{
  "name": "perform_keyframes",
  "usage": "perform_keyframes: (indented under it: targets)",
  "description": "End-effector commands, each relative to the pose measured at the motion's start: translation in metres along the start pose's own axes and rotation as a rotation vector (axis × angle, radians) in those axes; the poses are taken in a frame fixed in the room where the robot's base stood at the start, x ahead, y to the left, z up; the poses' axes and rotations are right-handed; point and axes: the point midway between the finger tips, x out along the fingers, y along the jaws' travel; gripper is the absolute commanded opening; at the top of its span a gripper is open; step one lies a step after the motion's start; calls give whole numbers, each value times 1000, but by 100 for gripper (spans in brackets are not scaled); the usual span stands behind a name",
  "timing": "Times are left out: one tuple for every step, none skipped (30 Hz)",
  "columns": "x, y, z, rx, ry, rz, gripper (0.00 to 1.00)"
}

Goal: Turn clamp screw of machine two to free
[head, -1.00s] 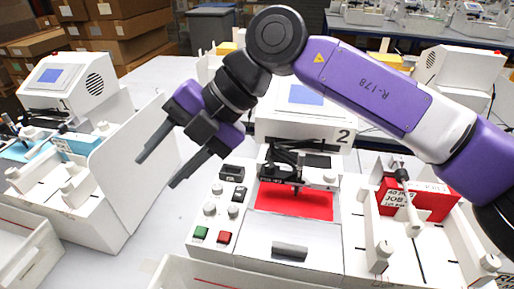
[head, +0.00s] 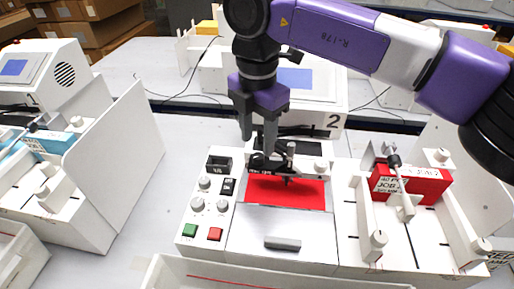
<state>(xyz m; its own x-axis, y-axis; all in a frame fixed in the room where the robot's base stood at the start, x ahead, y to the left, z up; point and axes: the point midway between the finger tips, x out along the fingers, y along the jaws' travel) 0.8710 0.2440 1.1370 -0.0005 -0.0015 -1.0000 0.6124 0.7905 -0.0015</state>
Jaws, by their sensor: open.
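Machine two (head: 333,121) is the white plotter marked "2" in the middle of the head view. Its red plotting bed (head: 310,193) lies below a black pen carriage (head: 287,168). The clamp screw is too small and too dark among the carriage parts to make out for sure. My gripper (head: 258,147) points down, its fingers apart with nothing seen between them. Its fingertips are over the left end of the carriage area; I cannot tell whether they touch anything. The fingers hide some of the machine behind them.
A panel with grey knobs (head: 197,204), a green button (head: 190,230) and a red button (head: 215,234) is left of the bed. A red job box (head: 425,187) stands on the right. A white upright panel (head: 112,165) is at the left, with bare table between.

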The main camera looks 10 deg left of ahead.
Motion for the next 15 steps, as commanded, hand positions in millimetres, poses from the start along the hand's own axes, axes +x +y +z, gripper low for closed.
perform_keyframes:
  targets:
    - [7, 0, 0, -1, 2, -1, 47]
    - [12, 0, -1, -1, 2, -1, 47]
    - [18, -1, -1, -1, 3, -2, 47]
    - [22, -1, -1, -1, 2, -1, 47]
    - [25, 0, -1, -1, 2, -1, 47]
    - [30, 0, -1, -1, 2, 0, 47]
    - [33, 0, -1, -1, 2, 0, 47]
    - [35, 0, -1, -2, 2, 0, 47]
    - [38, 0, -1, -2, 2, 0, 47]
    - [40, 0, -1, -2, 1, 1, 47]
    - [41, 0, 0, -2, 1, 1, 47]
    - [42, 0, 0, -2, 0, 1, 47]
    - [43, 0, 0, -2, 0, 1, 47]
    - [43, 0, 0, -2, 0, 1, 47]
    - [44, 0, 0, -2, 0, 1, 47]
